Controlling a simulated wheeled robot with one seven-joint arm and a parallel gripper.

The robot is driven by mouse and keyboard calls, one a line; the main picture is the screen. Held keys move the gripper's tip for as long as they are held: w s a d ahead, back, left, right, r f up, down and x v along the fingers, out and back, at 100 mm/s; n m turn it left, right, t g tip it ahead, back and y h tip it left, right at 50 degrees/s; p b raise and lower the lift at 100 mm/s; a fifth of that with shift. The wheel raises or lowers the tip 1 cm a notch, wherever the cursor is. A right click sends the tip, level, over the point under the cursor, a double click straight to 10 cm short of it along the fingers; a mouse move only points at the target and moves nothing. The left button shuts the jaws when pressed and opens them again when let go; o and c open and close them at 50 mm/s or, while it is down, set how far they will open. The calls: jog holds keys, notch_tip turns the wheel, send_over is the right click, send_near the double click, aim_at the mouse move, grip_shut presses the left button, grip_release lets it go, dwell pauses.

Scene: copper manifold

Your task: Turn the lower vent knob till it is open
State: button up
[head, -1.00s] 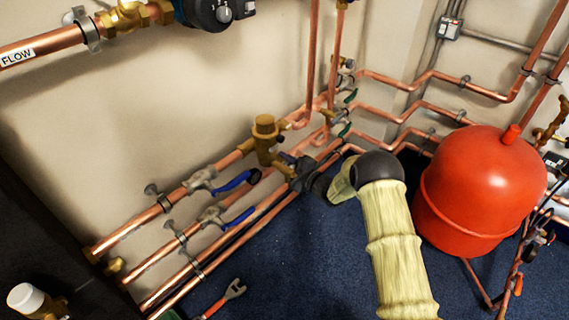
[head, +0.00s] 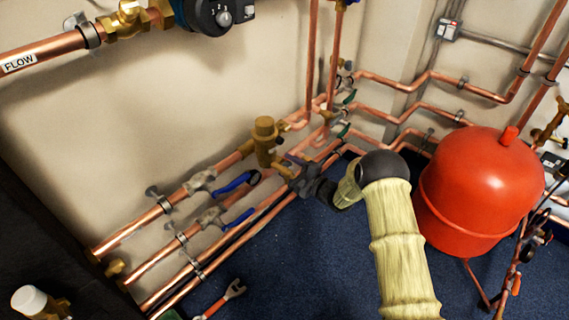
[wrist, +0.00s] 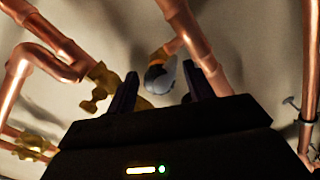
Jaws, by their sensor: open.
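A small grey-blue knob (wrist: 157,77), which I take to be the lower vent knob, shows in the wrist view at the end of a short copper stub. My gripper (wrist: 160,80) is open, with one dark finger on either side of the knob. I cannot tell whether the fingers touch it. In the head view my gripper (head: 300,175) is at the pipes by the wall, just right of a brass valve body (head: 265,140). The knob is not clearly visible there, and how far it is turned cannot be told.
Copper pipes (wrist: 198,40) pass close to the fingers. Two blue lever valves (head: 238,181) sit on the pipes to the left. A red tank (head: 470,190) stands right of my arm. A wrench (head: 225,296) lies on the blue floor (head: 300,250), which is otherwise fairly clear.

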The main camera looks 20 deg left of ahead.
jog(key=p+v, duration=0.4)
jog(key=v, duration=1.1)
jog(key=w+d+r+m+t+h+p, duration=0.2)
jog(key=d+r+m+h, duration=1.15)
jog(key=d, duration=0.25)
jog(key=s+d+r+m+g+h+p, duration=0.1)
jog(key=s+d+r+m+g, duration=0.2)
jog(key=s, duration=0.6)
jog(key=s+d+r+m+g+h, duration=0.1)
jog(key=s+d+r+m, duration=0.1)
jog(key=s+m, duration=0.5)
jog(key=s+d+r+m+g+h+p, duration=0.1)
jog(key=s+d+r+m+g, duration=0.15)
jog(key=s, duration=0.75)
jog(key=w+p+v, duration=0.2)
jog(key=p+v, duration=1)
jog(key=w+r+p+v, duration=0.1)
jog(key=w+p+v, duration=0.2)
jog(key=p+v, duration=1)
jog(key=w+p+v, duration=0.2)
jog(key=p+v, duration=1)
jog(key=shift+w+r+p, duration=0.35)
jog(key=shift+w+r, duration=0.25)
jog(key=shift+r, duration=0.1)
